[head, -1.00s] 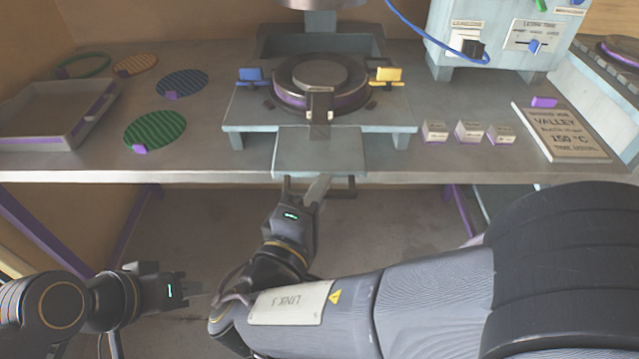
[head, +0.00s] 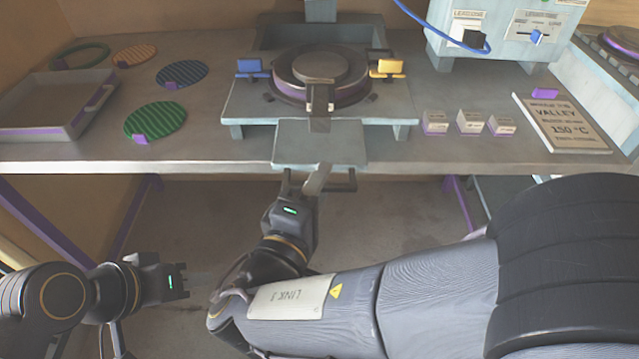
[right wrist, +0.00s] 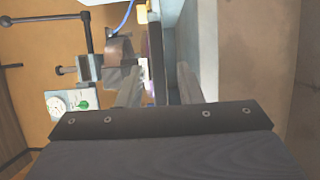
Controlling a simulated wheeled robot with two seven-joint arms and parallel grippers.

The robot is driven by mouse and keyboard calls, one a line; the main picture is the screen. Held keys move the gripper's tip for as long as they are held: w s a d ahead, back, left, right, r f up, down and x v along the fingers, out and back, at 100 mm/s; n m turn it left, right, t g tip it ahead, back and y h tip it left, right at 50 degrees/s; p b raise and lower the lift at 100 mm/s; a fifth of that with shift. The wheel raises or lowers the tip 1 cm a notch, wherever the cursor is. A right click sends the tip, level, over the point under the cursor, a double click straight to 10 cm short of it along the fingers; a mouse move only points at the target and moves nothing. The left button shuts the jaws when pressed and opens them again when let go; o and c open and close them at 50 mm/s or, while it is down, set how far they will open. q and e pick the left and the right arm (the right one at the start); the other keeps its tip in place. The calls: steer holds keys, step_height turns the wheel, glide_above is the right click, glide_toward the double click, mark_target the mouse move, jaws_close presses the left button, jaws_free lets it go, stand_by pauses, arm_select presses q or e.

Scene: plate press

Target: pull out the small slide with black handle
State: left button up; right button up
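The small slide is a grey plate (head: 318,150) sticking out toward me from under the round press unit, over the table's front edge. Its black bar handle (head: 343,187) hangs at its front edge, with the left part hidden by my right gripper. My right gripper (head: 303,182) is at the handle in the head view. In the right wrist view my right gripper (right wrist: 158,88) has its fingers apart, with a dark vertical bar (right wrist: 157,50), apparently the handle, between them and gaps showing. My left gripper (head: 184,281) hangs low at the left, away from the slide; its finger opening is unclear.
The press unit (head: 320,80) has a blue tab (head: 250,66) and a yellow tab (head: 388,66). Several coloured discs and a grey tray (head: 40,125) are at the left. Small boxes (head: 470,122) and a sign (head: 565,128) are at the right. Space below the table's front edge is open.

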steer(key=v, duration=0.7)
steer(key=shift+s, duration=0.35)
steer(key=shift+a, duration=0.1)
